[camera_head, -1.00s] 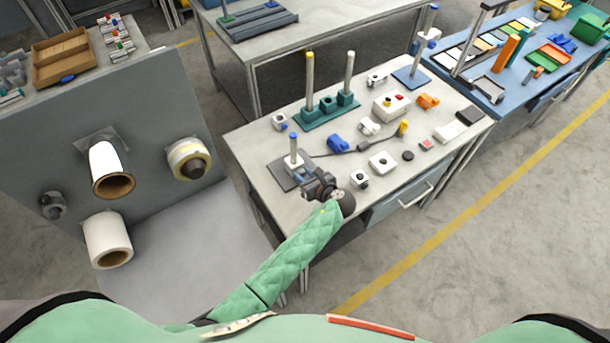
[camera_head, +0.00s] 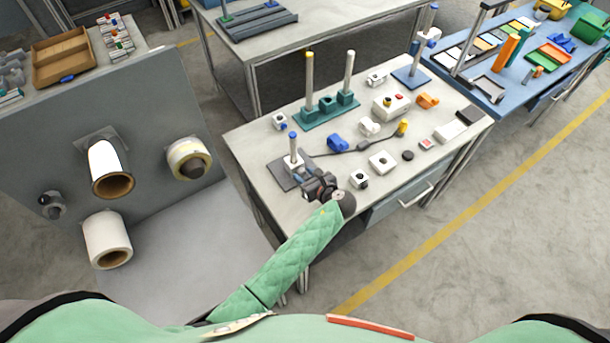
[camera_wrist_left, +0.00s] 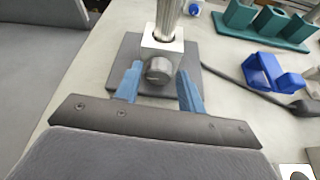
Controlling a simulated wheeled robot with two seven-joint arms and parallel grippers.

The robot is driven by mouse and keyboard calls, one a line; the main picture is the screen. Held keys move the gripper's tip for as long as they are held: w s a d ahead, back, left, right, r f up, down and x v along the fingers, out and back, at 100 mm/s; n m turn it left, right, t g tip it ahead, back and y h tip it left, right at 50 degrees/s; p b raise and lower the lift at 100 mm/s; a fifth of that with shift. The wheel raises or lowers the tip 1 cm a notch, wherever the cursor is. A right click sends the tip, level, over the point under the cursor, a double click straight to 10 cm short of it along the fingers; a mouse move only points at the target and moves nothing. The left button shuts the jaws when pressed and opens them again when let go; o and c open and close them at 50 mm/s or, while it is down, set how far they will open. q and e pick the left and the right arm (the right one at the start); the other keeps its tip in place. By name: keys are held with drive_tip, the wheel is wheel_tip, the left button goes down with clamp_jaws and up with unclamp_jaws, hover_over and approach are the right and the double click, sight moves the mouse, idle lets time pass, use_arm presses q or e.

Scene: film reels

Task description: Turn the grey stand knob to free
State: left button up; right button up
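The grey stand knob (camera_wrist_left: 158,70) is a short round grey cylinder on the front of a pale collar block (camera_wrist_left: 163,46) around a metal post. The stand's dark base plate (camera_wrist_left: 128,53) lies on the bench. In the head view, the blue-topped post (camera_head: 294,150) rises beside my left gripper (camera_head: 306,181), which hides the knob there. In the left wrist view, my left gripper (camera_wrist_left: 160,82) is open, its blue fingers on either side of the knob with a visible gap at each side. My right gripper is not in view.
A blue block (camera_wrist_left: 270,76) and dark cable lie right of the stand. A teal holder (camera_head: 328,112) with two posts stands behind. Several small parts lie on the bench (camera_head: 250,140). A grey panel (camera_head: 60,150) with rolls is at left.

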use_arm(q)
drive_tip(key=b+v, duration=0.2)
drive_tip(key=v, duration=0.4)
drive_tip(key=shift+d+b, duration=0.1)
drive_tip(key=shift+b, duration=0.3)
drive_tip(key=shift+s+d+r, duration=0.35)
drive_tip(key=shift+s, duration=0.15)
